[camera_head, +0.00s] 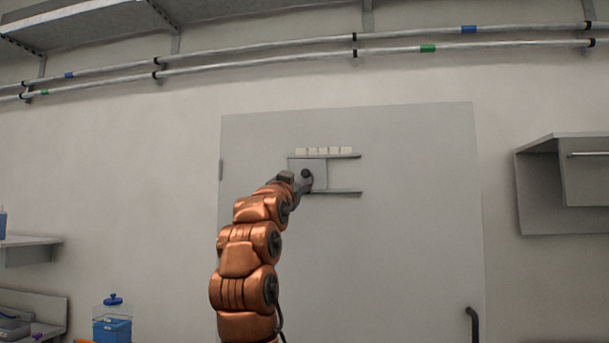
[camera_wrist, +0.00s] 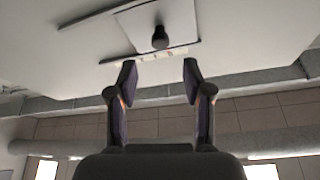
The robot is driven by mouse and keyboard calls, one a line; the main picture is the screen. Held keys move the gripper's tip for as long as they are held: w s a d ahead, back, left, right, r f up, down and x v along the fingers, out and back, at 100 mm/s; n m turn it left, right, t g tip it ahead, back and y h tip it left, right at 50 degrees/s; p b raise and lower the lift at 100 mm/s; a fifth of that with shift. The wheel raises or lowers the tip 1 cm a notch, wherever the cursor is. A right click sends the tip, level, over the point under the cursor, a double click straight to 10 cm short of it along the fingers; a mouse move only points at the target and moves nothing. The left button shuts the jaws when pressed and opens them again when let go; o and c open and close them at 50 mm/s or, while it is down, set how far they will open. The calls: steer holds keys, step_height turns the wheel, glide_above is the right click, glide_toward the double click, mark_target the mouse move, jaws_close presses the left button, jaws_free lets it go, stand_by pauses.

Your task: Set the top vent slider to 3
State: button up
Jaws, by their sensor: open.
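The vent slider is a light grey plate (camera_head: 318,170) on the large grey panel, at the left end of two horizontal rails (camera_head: 340,192). Its dark round knob (camera_head: 306,173) sticks out of it. A row of small white labels (camera_head: 323,151) runs above the upper rail; their marks are too small to read. In the wrist view the plate (camera_wrist: 180,18), knob (camera_wrist: 160,38) and labels (camera_wrist: 150,57) appear upside down. My gripper (camera_wrist: 160,77) is open, its fingers apart and empty, with the knob beyond and between the fingertips. In the head view my gripper (camera_head: 297,182) partly covers the plate's lower left.
The grey panel (camera_head: 400,240) has a dark handle (camera_head: 472,324) at lower right. Pipes (camera_head: 250,58) run along the wall above it. A grey wall cabinet (camera_head: 570,180) hangs at right; a blue container (camera_head: 112,325) stands at lower left. The rails are clear right of the plate.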

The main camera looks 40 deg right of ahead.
mark_target(305, 173)
steer(key=p+x, duration=0.3)
steer(key=x, duration=0.2)
steer(key=shift+w+d+r+p, duration=0.15)
steer(key=shift+d+p, duration=0.15)
steer(key=shift+p, duration=0.05)
steer(key=shift+p+x, duration=0.4)
steer(key=shift+x, duration=0.6)
steer(key=shift+c, duration=0.2)
jaws_close()
